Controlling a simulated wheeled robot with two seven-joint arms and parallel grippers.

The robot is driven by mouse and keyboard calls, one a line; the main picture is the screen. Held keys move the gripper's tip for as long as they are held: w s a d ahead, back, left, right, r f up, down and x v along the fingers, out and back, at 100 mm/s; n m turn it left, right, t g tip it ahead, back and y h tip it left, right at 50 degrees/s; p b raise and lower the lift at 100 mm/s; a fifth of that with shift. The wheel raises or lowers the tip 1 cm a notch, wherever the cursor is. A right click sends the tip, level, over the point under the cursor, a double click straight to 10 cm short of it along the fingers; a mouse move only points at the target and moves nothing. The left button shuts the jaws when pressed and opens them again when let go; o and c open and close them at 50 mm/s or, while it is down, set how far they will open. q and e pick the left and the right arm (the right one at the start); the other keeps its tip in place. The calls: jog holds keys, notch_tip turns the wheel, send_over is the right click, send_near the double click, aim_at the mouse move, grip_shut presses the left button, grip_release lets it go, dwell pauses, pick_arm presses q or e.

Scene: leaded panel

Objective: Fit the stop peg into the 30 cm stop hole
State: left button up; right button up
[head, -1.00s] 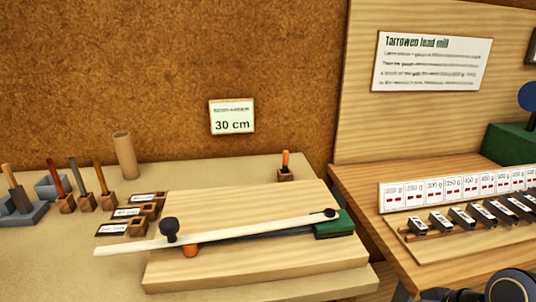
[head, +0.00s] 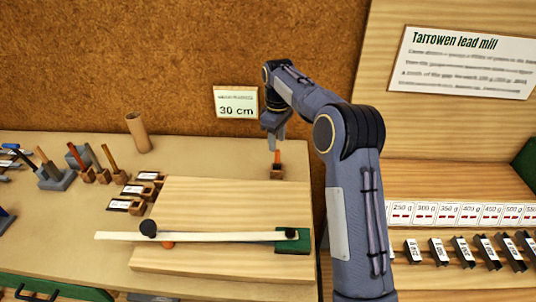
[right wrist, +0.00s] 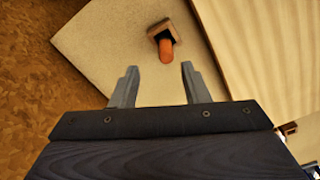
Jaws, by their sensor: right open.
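The stop peg appears to be the orange peg (head: 277,157) standing upright in a small wooden block (head: 277,173) at the back right of the bench. My right gripper (head: 274,136) is open and empty, just above the peg. In the right wrist view the orange peg (right wrist: 167,50) lies ahead of the open fingers (right wrist: 158,68), roughly between their lines, and its block (right wrist: 172,31) is behind it. A sign on the wall (head: 236,102) reads 30 cm. I cannot make out the 30 cm stop hole. My left gripper is not in view.
A wooden board (head: 225,200) carries a pale strip (head: 210,237) with a black knob (head: 148,229) and a green block (head: 293,246). Small labelled blocks (head: 138,190) stand left of it, with tools in holders (head: 55,178) and a tube (head: 138,132) behind. A weight rack (head: 460,252) stands right.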

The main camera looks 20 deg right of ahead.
aim_at(277, 161)
jog(key=f, duration=0.4)
jog(key=s+f, duration=0.1)
jog(key=f, duration=0.2)
jog(key=shift+s+f, duration=0.1)
jog(key=shift+c, duration=0.4)
grip_shut()
